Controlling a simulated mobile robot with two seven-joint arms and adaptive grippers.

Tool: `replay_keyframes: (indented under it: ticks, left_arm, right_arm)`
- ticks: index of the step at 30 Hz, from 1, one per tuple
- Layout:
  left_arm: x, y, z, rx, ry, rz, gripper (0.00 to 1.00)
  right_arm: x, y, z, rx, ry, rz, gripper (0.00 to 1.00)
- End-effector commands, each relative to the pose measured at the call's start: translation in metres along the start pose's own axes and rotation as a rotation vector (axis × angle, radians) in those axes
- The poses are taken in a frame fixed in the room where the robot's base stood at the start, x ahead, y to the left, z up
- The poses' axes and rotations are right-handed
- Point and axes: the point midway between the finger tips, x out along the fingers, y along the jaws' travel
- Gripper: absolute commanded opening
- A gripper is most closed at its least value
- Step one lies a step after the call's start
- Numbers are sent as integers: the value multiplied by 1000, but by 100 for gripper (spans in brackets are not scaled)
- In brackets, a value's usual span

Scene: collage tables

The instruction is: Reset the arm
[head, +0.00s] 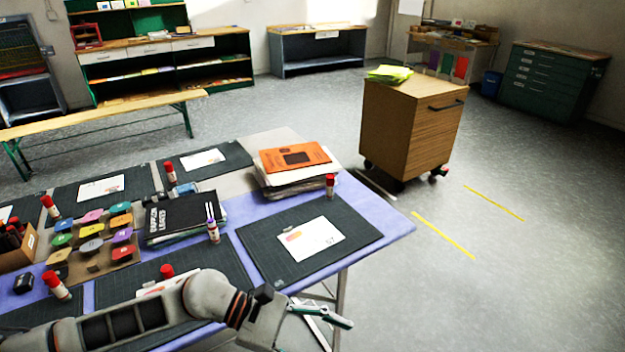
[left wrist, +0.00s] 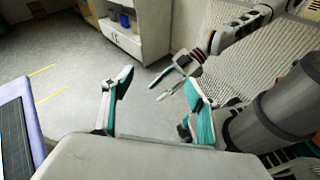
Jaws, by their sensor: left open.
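My left arm reaches in along the front of the table in the head view. Its gripper (head: 322,320) hangs past the table's front right corner, over the floor. In the left wrist view my left gripper (left wrist: 158,88) has its two teal-padded fingers wide apart with nothing between them. My right gripper (left wrist: 162,88) shows beyond them in the same view, at the end of a white and dark arm. Its thin fingers look apart and empty. My right arm is not in the head view.
A purple-covered table (head: 385,230) holds dark cutting mats, glue sticks, an orange book (head: 295,157) and a tray of coloured pieces (head: 95,240). A wooden cabinet on wheels (head: 408,130) stands behind its right end. The floor (head: 520,270) to the right is clear.

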Motion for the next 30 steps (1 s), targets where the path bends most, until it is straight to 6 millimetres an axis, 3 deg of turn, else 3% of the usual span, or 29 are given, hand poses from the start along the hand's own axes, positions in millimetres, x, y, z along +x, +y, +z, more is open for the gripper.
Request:
replay_keyframes:
  ticks: [3,6,11,14,18,20,25,26,30]
  left_arm:
    - [17,17,40,-322,-227,131,58]
    - [13,40,60,-614,-417,232,58]
    - [-16,76,53,-1107,-729,374,58]
    - [-41,88,24,-1422,-932,452,58]
    - [-78,83,-43,-1858,-1235,558,58]
    - [-93,70,-79,-2039,-1376,602,58]
    - [-124,5,-174,-2453,-1764,720,58]
    - [-128,-9,-188,2427,1771,-716,58]
    - [-140,-76,-242,2096,1643,-635,58]
  right_arm:
    - [0,2,1,1,-2,5,37]
    - [0,3,1,2,-3,6,37]
    - [1,3,4,3,-8,7,37]
    - [1,3,7,3,-14,8,37]
    - [2,3,14,4,-25,9,37]
    - [2,4,16,4,-28,10,37]
    - [2,5,17,5,-31,14,37]
    - [2,5,17,6,-31,14,37]
    - [2,6,17,8,-32,18,37]
